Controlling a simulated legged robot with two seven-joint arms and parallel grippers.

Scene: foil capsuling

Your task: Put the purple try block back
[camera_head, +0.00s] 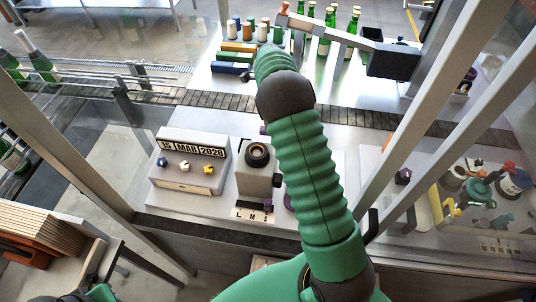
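Several small purple pieces show, and I cannot tell for sure which is the try block. One purple piece (268,205) is at the plate marked L M S, in front of a grey stand with a dark ring (257,153). Another purple piece (277,181) is at the stand's right side, partly behind my arm. A dark purple block (403,177) sits farther right. My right arm crosses the middle and reaches over the conveyor. A small dark part at its far end may be my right gripper (249,76); its fingers are not clear. My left gripper is out of view.
A date block (196,150) with colored knobs stands left of the stand. A conveyor (205,98) runs behind. Green bottles (324,38) and colored blocks (233,57) stand beyond it. Metal posts (425,110) frame the right. Cardboard sheets (38,220) lie at left.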

